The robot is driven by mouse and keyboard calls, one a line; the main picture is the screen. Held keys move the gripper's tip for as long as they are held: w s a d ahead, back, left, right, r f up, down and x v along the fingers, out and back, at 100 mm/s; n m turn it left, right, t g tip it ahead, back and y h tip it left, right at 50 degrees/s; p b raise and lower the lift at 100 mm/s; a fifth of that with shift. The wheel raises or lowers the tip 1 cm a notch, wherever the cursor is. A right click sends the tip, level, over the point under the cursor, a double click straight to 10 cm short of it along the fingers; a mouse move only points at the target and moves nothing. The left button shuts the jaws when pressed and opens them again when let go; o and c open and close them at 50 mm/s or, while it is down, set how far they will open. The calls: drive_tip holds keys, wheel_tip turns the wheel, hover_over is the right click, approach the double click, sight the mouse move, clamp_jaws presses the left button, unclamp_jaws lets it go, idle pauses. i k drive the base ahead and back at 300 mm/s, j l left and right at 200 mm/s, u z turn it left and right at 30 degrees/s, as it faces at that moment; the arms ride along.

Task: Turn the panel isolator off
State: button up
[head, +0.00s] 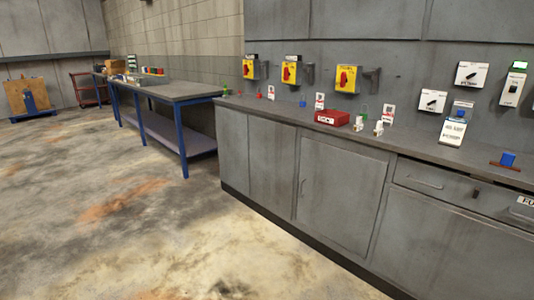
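Three yellow isolator boxes with red rotary handles are on the grey wall above the counter: a left isolator (249,69), a middle isolator (289,73) and a right isolator (346,78). Each has a small label at its top, too small to read, so I cannot tell which one is the panel isolator. The handle positions are also too small to judge surely. White switch plates (432,101) are further right on the same wall. My gripper is not in view.
A long grey counter (340,145) with cabinets stands below the isolators. A red box (331,117), small tags, padlock-like items and a white sign (452,132) are on it. A blue-legged workbench (170,92) stands further left. The concrete floor in front is clear.

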sight(344, 79)
drive_tip(key=i+j+z, duration=0.1)
drive_tip(key=i, duration=0.4)
drive_tip(key=i+j+z, duration=0.1)
drive_tip(key=i, duration=0.35)
drive_tip(key=i+j, duration=0.25)
drive_tip(key=i, duration=0.25)
drive_tip(key=i+j+z, duration=0.15)
drive_tip(key=i, duration=0.3)
drive_tip(key=i+j+z, duration=0.1)
drive_tip(key=i, duration=0.3)
drive_tip(key=i+j, duration=0.15)
drive_tip(key=i, duration=0.2)
drive_tip(key=i+l, duration=0.1)
drive_tip(key=i, duration=0.1)
